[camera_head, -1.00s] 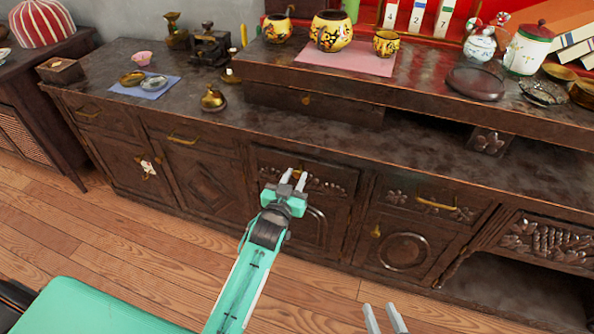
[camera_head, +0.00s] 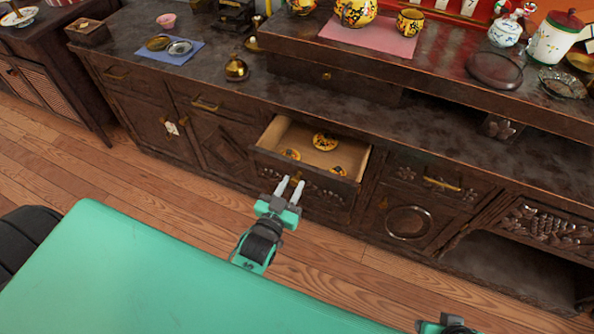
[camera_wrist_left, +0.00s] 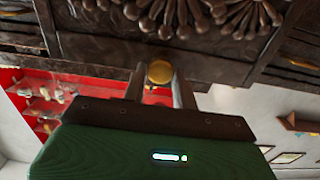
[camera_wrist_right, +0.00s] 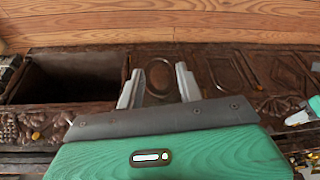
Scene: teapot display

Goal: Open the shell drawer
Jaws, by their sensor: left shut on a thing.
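The shell drawer (camera_head: 338,150) of the dark carved cabinet stands pulled out. Several yellow patterned saucers (camera_head: 325,142) lie on its pale wooden floor. My left gripper (camera_head: 289,188) is at the drawer's front, shut on its brass knob (camera_wrist_left: 160,72), which shows between the fingers in the left wrist view. The drawer front carries shell-like carving (camera_wrist_left: 200,14). My right gripper (camera_wrist_right: 157,85) is empty, with its fingers apart, in the right wrist view. In the head view only a bit of the right arm shows at the bottom edge.
The cabinet top (camera_head: 290,85) bears a brass pot (camera_head: 236,68), a blue cloth (camera_head: 170,52) with small dishes, and a raised shelf with a yellow teapot (camera_head: 358,10) on a pink mat. Closed drawers flank the open one. Wooden floor (camera_head: 340,250) is clear in front.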

